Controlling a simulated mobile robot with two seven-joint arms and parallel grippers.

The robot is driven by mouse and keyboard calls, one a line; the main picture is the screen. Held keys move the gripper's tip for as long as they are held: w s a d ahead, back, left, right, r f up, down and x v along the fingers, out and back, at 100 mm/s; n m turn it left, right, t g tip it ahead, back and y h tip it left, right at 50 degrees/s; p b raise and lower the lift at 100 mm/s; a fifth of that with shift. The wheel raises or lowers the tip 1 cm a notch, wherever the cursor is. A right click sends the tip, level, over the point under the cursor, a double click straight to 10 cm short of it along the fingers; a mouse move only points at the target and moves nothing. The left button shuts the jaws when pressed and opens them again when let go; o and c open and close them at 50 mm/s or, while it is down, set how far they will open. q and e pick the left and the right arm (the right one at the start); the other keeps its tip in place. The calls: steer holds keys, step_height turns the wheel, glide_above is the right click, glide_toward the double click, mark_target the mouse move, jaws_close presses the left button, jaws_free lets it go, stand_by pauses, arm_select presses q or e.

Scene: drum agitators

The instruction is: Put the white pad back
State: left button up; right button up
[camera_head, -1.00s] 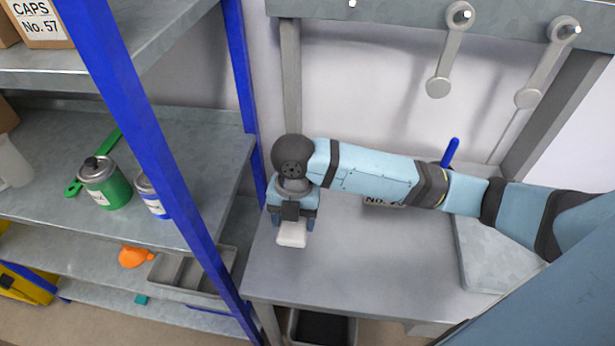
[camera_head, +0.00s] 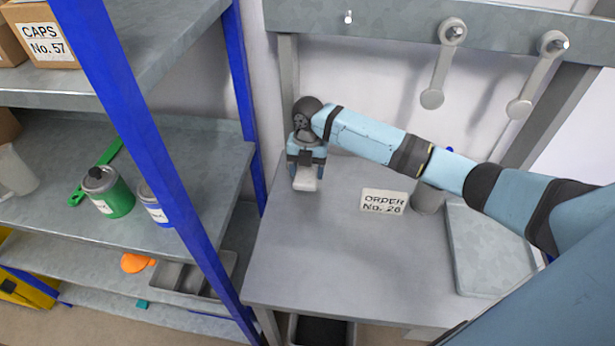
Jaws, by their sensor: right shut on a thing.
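The white pad (camera_head: 306,181) is a small pale block at the back left of the grey metal bench (camera_head: 300,250). My right gripper (camera_head: 306,168) points down from above with its fingers shut on the pad. The arm reaches in from the right across the back of the bench. I cannot tell whether the pad touches the bench top or hangs just above it. My left gripper is not in view.
A sign reading ORDER No. 26 (camera_head: 384,202), a grey cup (camera_head: 428,198) and a grey plate (camera_head: 488,250) are on the bench. A blue-post shelf (camera_head: 190,190) with cans stands left. Paddles (camera_head: 440,65) hang behind. The bench's front middle is clear.

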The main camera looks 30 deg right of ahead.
mark_target(307, 170)
step_height(307, 170, down, 4)
steer(key=shift+r+p, duration=0.25)
steer(key=shift+p, duration=0.05)
steer(key=shift+w+d+f, duration=0.1)
steer(key=shift+f, duration=0.45)
steer(key=o, duration=0.8)
steer(key=shift+o, duration=0.2)
steer(key=r, duration=0.8)
steer(key=w+r, duration=0.1)
steer(key=r, duration=0.3)
steer(key=shift+w+d+r+b, duration=0.1)
steer(key=shift+d+r+b, duration=0.05)
steer(key=shift+d+b, duration=0.25)
